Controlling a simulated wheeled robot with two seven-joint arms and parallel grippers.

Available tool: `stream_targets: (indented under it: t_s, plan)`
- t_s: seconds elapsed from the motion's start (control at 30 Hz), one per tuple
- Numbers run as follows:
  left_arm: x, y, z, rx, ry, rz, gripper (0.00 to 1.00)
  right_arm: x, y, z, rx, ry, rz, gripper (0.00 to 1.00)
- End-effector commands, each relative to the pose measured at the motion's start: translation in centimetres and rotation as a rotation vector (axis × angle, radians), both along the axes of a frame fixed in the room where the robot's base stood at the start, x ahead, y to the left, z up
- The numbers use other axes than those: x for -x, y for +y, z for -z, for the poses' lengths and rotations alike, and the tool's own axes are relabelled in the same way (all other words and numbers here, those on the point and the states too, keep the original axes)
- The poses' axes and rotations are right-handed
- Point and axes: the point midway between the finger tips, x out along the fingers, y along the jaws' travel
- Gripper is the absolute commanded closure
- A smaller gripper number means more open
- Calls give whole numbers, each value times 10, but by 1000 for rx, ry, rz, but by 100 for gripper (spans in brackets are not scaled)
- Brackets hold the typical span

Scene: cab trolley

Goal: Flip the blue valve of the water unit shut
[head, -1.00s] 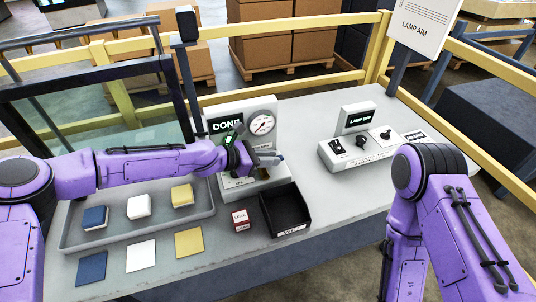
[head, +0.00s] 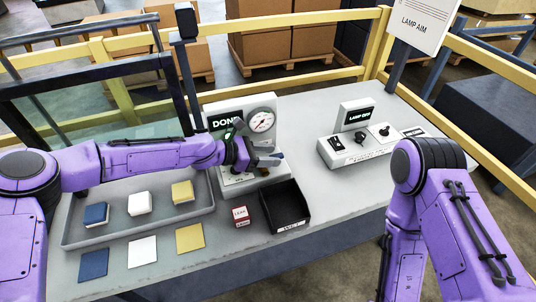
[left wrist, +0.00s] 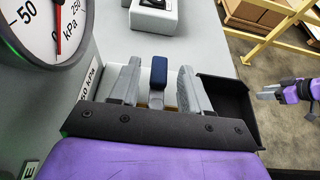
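The water unit (head: 240,115) is a white box with a round gauge and a "DONE" display at the back of the table. Its blue valve handle (left wrist: 159,72) stands up between the two grey fingers of my left gripper (left wrist: 158,88) in the left wrist view, with a gap on both sides. The left gripper is open around the handle, not closed on it. In the head view my left gripper (head: 270,158) is in front of the unit and hides the valve. My right gripper (left wrist: 269,93) shows small at the right of the left wrist view; its opening is unclear.
A black open bin (head: 292,226) stands close in front of the unit, with a small red-and-white box (head: 240,216) beside it. A lamp control panel (head: 355,152) is to the right. A grey tray (head: 110,238) with coloured blocks lies at left.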

Motion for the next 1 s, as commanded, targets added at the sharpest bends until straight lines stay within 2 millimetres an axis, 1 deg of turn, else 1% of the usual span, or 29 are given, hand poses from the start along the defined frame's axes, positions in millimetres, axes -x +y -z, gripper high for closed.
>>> stream_targets:
  t_s: [0.17,0.23,0.27,0.5,0.63,0.77,1.0]
  plan:
    - [1,2,-1,0,0,-1,53,0,0,1,0,0,0,57]
    - [2,10,-3,-1,-1,-3,53,0,0,2,0,0,0,57]
    - [3,15,-5,-1,-2,-2,53,0,0,4,0,0,0,57]
    - [19,66,-28,1,-3,-3,53,0,0,10,0,0,0,57]
    - [25,85,-37,0,-2,-2,53,0,0,11,0,0,0,57]
    - [29,93,-40,1,0,0,53,0,0,11,0,0,0,57]
    - [29,93,-40,0,1,0,53,0,0,11,0,0,0,57]
